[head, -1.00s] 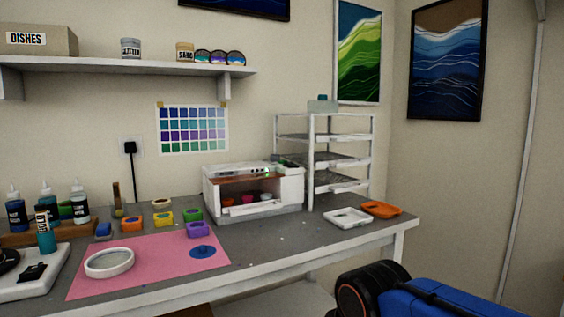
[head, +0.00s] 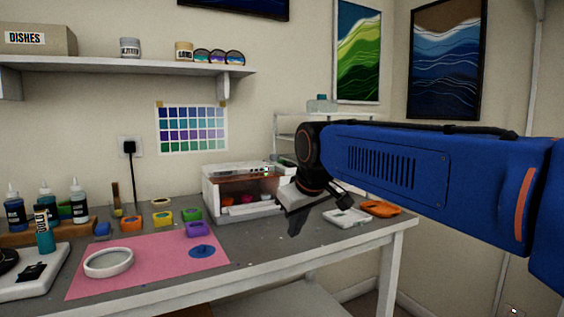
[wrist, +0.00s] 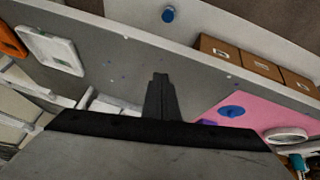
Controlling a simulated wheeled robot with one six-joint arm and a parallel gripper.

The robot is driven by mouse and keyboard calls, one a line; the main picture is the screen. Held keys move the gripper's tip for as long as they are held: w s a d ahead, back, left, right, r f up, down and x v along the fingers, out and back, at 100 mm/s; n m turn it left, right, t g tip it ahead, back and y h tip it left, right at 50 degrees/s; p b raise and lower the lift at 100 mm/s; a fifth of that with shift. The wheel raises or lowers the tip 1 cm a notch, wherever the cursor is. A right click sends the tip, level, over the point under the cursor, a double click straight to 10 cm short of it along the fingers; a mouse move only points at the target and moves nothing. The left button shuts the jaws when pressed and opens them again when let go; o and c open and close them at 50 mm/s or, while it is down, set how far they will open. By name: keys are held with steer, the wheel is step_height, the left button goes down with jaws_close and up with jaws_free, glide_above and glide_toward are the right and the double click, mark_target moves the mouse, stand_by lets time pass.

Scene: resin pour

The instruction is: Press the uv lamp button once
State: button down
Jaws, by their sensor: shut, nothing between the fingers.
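The UV lamp (head: 222,198) is a white box with a tinted front window on the grey bench in the head view. Coloured items show inside it. A small green spot shows near its top right edge; I cannot make out the button clearly. My gripper (head: 293,234) points down just to the right of the lamp and in front of it, hiding its right end. In the wrist view my gripper (wrist: 160,76) has its dark fingers together, empty, above bare bench. A white edge beside the fingers may be part of the lamp; I cannot tell.
A white tray (head: 346,217) and an orange tray (head: 381,208) lie right of my gripper. A white rack (head: 290,120) stands behind my arm. A pink mat (head: 150,262) with a round dish (head: 108,263) and small coloured pots are left. Bench is bare in front of the lamp.

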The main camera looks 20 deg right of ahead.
steer(key=w+d+r+n+t+h, duration=0.1)
steer(key=w+d+r, duration=0.2)
steer(key=w+r, duration=0.5)
steer(key=w+d+r+n, duration=0.1)
steer(key=w+d+r, duration=0.1)
steer(key=w+r, duration=0.55)
step_height(320, 180, up, 8)
steer(key=n+t+h, duration=0.1)
steer(key=n+t, duration=0.1)
glide_above(283, 161)
steer(key=shift+f, duration=4.45)
steer(key=shift+f, duration=0.8)
steer(key=shift+r, duration=0.85)
steer(key=shift+r, duration=0.1)
